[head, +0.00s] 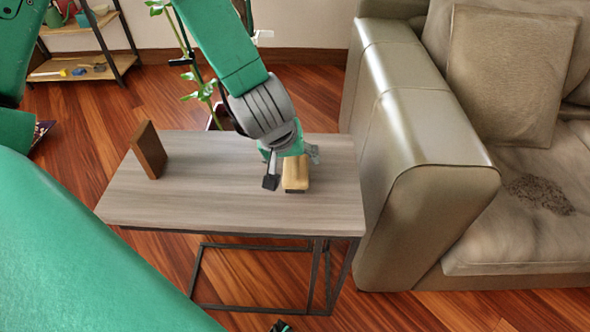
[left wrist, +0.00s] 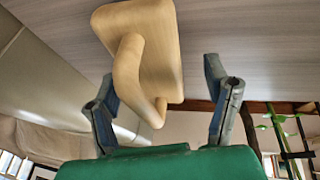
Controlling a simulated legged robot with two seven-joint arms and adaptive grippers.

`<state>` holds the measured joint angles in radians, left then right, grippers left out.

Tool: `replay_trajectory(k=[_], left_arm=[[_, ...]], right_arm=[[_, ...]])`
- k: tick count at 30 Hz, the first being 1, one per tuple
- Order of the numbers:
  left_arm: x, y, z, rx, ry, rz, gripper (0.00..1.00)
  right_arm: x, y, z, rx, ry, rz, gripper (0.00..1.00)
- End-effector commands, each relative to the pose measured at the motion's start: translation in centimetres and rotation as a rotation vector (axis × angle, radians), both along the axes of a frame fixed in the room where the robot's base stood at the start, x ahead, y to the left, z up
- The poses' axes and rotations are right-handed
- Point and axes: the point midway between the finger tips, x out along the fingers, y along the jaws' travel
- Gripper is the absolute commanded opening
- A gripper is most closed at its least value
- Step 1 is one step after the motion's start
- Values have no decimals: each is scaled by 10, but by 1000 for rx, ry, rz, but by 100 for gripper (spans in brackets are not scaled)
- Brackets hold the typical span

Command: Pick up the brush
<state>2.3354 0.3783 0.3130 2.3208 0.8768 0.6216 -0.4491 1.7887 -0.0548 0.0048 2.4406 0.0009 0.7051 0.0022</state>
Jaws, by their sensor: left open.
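The brush (head: 296,175) is a light wooden block with dark bristles below, resting on the grey wood-topped side table (head: 220,205). In the left wrist view the brush (left wrist: 152,40) shows a looped wooden handle on its back. My left gripper (head: 291,168) is over the brush, partly hiding its far end in the head view. In the left wrist view the left gripper (left wrist: 165,105) is open, one finger on each side of the handle. The finger at left looks close to the brush; I cannot tell whether it touches. My right gripper is not in view.
A brown upright block (head: 149,150) stands on the table's left part. A beige sofa (head: 425,190) adjoins the table on the right. A leafy plant (head: 205,90) stands behind. A low shelf (head: 90,60) is at the back left. The table's front middle is clear.

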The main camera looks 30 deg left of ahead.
Motion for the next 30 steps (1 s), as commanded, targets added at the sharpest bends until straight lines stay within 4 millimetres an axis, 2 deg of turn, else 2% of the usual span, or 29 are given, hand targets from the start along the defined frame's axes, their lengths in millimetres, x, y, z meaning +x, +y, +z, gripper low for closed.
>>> replay_trajectory(k=[6,8,9,11,12,19,22,26,30], left_arm=[[1,-3,0,4,-2,-3,70],[1,-3,0,5,-2,-2,53],[1,-3,0,5,-1,-2,39],[1,-2,0,4,-2,-2,18],[1,-2,0,3,-1,-2,14],[1,0,0,1,-2,-1,13],[1,0,6,2,-3,-2,13],[2,-1,29,3,-5,-1,13],[2,-2,61,6,-6,-2,13]], right_arm=[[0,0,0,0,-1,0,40],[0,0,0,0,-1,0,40],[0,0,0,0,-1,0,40],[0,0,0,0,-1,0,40],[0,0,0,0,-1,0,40],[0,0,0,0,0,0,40],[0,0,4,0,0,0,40],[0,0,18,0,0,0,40],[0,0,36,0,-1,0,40]])
